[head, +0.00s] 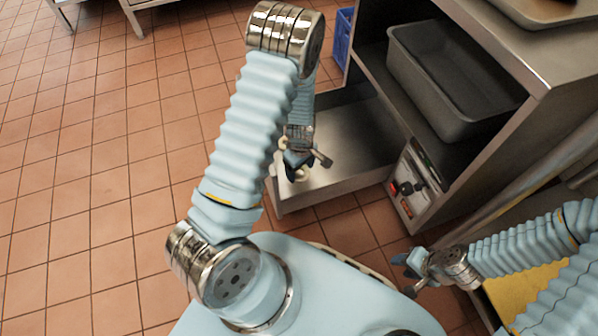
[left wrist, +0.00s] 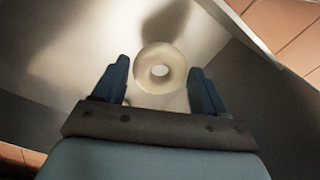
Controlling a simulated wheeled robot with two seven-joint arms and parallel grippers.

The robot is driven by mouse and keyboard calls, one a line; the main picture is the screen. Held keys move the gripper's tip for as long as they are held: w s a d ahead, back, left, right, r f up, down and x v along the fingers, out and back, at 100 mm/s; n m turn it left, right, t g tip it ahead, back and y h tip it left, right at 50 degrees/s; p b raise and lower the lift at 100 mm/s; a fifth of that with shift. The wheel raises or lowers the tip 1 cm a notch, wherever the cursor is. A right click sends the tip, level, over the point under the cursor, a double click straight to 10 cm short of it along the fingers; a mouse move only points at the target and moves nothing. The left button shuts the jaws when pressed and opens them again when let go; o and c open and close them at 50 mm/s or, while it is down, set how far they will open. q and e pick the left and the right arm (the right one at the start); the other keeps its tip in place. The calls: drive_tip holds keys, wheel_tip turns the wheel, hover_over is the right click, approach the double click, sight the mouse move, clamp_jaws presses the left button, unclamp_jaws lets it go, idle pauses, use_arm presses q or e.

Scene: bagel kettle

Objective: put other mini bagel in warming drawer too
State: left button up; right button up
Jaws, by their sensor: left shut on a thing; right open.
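The warming drawer (head: 350,158) is pulled open, a shallow metal tray low in the steel unit. My left gripper (head: 298,168) is over the drawer near its left side, pointing down. It is shut on a pale, ring-shaped mini bagel (left wrist: 161,83), which shows between the dark blue fingers (left wrist: 161,88) in the left wrist view, above the drawer's metal floor (left wrist: 60,62). In the head view the bagel (head: 303,174) is partly hidden by the fingers. I cannot make out a second bagel clearly. My right gripper (head: 412,274) is open and empty, away from the drawer.
A deep grey pan (head: 455,85) stands on the shelf above the drawer. A control panel with a black knob (head: 407,187) is right of the drawer. A blue crate (head: 343,38) is behind. A yellow surface (head: 525,295) lies below my right arm. The tiled floor at left is clear.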

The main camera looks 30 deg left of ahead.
sight(299, 172)
use_arm(q)
drive_tip(key=f, duration=0.1)
drive_tip(key=w+a+f, duration=0.1)
drive_tip(key=w+f, duration=0.1)
drive_tip(key=shift+a+f+b, duration=0.15)
drive_tip(key=shift+a+b, duration=0.15)
drive_tip(key=shift+a, duration=0.05)
wheel_tip(299, 172, down, 3)
drive_tip(key=shift+w+a+f+b, duration=0.1)
drive_tip(key=shift+w+f+b, duration=0.1)
drive_tip(key=shift+b, duration=0.3)
drive_tip(key=shift+r, duration=0.1)
drive_tip(key=shift+f, duration=0.25)
drive_tip(key=o, duration=1)
drive_tip(key=shift+r, duration=0.1)
drive_tip(key=shift+o, duration=0.2)
